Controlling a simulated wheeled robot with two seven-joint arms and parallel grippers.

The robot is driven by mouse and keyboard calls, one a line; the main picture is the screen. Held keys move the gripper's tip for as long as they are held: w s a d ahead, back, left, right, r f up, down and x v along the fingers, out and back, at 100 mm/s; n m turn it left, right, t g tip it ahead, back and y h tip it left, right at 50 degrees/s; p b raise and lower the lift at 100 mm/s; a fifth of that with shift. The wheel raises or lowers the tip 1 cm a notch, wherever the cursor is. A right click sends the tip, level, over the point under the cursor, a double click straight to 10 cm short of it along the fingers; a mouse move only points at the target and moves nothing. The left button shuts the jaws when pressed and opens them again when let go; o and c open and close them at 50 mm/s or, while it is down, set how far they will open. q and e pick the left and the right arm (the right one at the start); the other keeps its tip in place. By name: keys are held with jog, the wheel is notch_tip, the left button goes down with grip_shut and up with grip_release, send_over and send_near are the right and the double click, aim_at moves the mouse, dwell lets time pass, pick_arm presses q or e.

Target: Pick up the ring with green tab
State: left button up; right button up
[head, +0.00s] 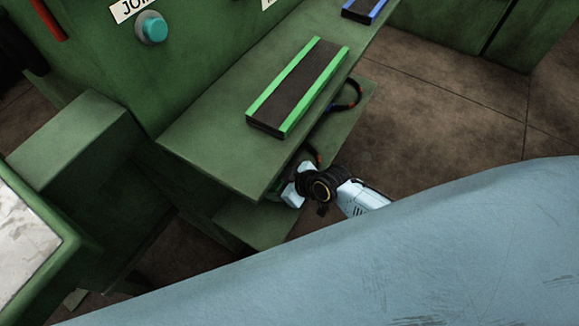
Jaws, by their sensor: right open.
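I cannot make out a ring with a green tab in the head view. A dark curved loop with an orange part (354,93) shows at the right edge of the green upper shelf (205,143), partly hidden beneath it. My right gripper (294,191) is low, at the front right edge of that shelf, beside the lower shelf (262,224). It is open; its fingertips are partly hidden by the shelf, and I see nothing held in it. My left gripper is not in view.
A dark pad with green edges (300,86) lies on the upper shelf. A dark pad with blue edges (363,9) lies farther back. A teal button (152,28) is on the green machine wall. Brown floor (430,120) is open to the right.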

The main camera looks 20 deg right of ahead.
jog(key=c, duration=1.1)
